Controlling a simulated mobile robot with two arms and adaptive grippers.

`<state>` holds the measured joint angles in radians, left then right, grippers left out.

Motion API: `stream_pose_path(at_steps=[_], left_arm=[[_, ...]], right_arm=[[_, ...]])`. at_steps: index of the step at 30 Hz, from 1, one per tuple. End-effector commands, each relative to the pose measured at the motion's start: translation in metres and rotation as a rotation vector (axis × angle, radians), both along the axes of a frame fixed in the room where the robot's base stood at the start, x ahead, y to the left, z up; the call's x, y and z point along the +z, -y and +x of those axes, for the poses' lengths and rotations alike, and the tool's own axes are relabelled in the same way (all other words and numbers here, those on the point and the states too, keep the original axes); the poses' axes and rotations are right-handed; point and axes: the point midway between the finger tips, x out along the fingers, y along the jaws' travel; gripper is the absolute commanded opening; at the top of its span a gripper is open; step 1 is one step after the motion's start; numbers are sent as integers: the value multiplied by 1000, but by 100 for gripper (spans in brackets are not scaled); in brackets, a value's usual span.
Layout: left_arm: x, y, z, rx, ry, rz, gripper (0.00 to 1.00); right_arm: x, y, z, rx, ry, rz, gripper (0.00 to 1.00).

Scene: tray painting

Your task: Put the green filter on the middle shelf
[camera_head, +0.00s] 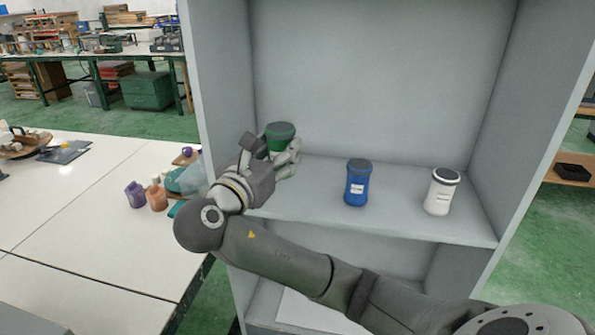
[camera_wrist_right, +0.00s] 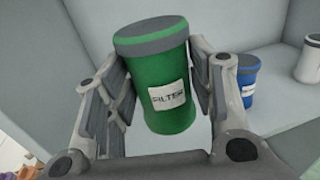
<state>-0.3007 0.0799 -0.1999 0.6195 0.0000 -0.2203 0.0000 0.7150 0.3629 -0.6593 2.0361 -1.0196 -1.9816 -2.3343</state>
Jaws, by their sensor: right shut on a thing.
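The green filter (camera_head: 279,133) is a green cylinder with a grey lid band and a white label. It is between the fingers of my right gripper (camera_head: 270,152), which is shut on it, at the left end of a grey shelf unit's middle shelf (camera_head: 310,193). In the right wrist view the green filter (camera_wrist_right: 160,85) stands slightly tilted between the two fingers of my right gripper (camera_wrist_right: 160,95). Whether its base touches the shelf is hidden by the gripper in the head view. My left gripper is not in view.
A blue filter (camera_head: 357,184) and a white filter (camera_head: 441,192) stand upright on the same shelf, to the right. The shelf unit's left side wall (camera_head: 222,75) is close to my right gripper. A white table (camera_head: 85,220) with small bottles (camera_head: 156,195) lies left.

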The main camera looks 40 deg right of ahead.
Motion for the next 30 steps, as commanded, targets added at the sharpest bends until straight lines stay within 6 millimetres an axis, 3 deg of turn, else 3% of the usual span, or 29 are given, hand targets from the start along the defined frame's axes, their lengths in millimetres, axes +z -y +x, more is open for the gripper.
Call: stream_pose_path(at_steps=[6,12,19,25,30], left_arm=[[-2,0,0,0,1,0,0],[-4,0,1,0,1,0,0],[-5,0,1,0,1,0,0],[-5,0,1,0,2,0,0],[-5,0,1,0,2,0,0]], right_arm=[[-29,27,46,-2,-4,-2,23],[-60,40,68,0,0,-1,23],[-76,46,80,2,0,-1,23],[-104,47,83,2,-1,-2,23],[-110,47,83,2,3,-1,23]])
